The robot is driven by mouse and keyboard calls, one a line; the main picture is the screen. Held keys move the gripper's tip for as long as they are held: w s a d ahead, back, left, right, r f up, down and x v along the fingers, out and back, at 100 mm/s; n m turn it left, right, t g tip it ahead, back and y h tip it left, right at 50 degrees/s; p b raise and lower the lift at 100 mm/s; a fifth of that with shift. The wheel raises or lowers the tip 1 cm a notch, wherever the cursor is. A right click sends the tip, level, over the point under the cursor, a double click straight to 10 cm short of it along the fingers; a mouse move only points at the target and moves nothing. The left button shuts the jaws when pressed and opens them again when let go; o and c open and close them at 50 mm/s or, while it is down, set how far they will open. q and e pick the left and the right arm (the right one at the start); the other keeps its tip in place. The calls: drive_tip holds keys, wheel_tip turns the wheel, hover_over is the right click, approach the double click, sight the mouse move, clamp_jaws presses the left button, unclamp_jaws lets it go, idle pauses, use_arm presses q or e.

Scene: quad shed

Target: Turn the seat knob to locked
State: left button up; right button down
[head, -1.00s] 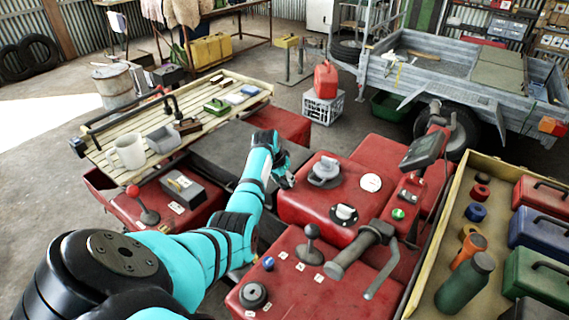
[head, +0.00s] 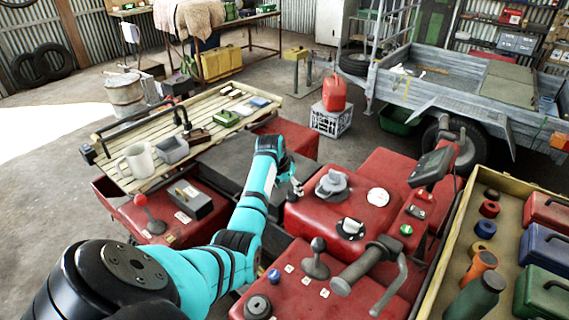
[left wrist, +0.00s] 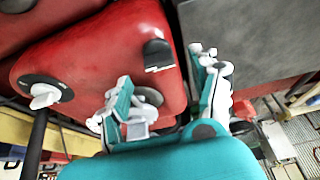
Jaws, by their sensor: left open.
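My left gripper (head: 293,188) is at the left edge of the red body (head: 325,212), pointing down. In the left wrist view its two fingers (left wrist: 165,78) are apart, with nothing held. A black knob-like piece (left wrist: 157,50) with white marks below it sits on the red surface just beyond the fingers. A grey round piece (left wrist: 152,96) is partly hidden behind one finger. A white knob on a black disc (left wrist: 45,93) is farther left; a similar white knob (head: 350,226) shows in the head view. I cannot tell for certain which is the seat knob. My right gripper is out of view.
A grey cap (head: 332,183) and a lever (head: 317,258) rise from the red bodywork. A parts tray (head: 450,235) with bottles and boxes is at the right. Open floor lies beyond.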

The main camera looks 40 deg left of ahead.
use_arm(q)
drive_tip(key=v, duration=0.8)
drive_tip(key=shift+s, duration=0.15)
